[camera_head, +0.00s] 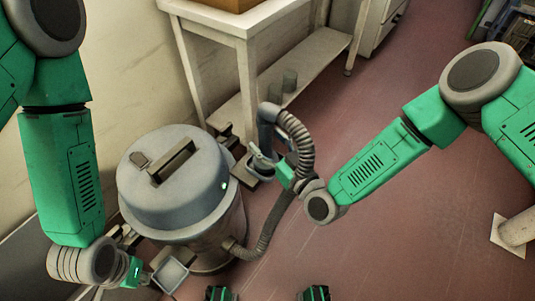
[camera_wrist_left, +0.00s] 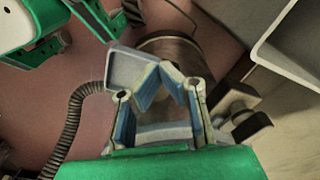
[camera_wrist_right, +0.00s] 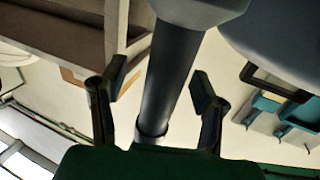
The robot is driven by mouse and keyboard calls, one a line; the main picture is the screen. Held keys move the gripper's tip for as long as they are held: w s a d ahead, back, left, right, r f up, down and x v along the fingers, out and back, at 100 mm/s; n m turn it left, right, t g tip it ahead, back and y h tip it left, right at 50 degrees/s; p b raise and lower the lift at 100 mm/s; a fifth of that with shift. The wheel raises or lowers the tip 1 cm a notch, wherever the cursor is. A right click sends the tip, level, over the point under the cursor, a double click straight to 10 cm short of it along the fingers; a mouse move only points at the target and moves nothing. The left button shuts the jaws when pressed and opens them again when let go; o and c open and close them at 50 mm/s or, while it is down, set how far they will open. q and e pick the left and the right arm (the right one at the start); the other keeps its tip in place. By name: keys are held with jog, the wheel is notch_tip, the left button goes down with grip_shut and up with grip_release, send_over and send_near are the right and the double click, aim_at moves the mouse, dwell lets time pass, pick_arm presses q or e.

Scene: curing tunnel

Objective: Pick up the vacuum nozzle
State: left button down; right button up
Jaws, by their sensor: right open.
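The vacuum nozzle shows in the head view as an upright dark blue-grey tube (camera_head: 265,132) joined at its top to a ribbed hose (camera_head: 303,140). It stands just right of the grey vacuum canister (camera_head: 215,228). My right gripper (camera_head: 263,157) is open at the tube. In the right wrist view a dark tube (camera_wrist_right: 174,75) runs between its two spread fingers (camera_wrist_right: 158,88), with no clear contact. My left gripper (camera_head: 146,276) is low at the canister's front left, by a pale grey tray-like piece (camera_head: 171,274). Its fingers (camera_wrist_left: 167,82) overlap this piece in the left wrist view; whether they grip it is unclear.
A white table (camera_head: 247,65) with a lower shelf stands behind the canister against the wall. The hose loops down to the canister's base. Reddish floor (camera_head: 390,235) is open to the right.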

jog(key=shift+a, duration=0.2)
jog(key=shift+a, duration=0.1)
jog(key=c, duration=0.3)
jog(key=shift+a, duration=0.15)
grip_shut()
jog(key=shift+d+r, duration=0.1)
jog(key=shift+d, duration=0.1)
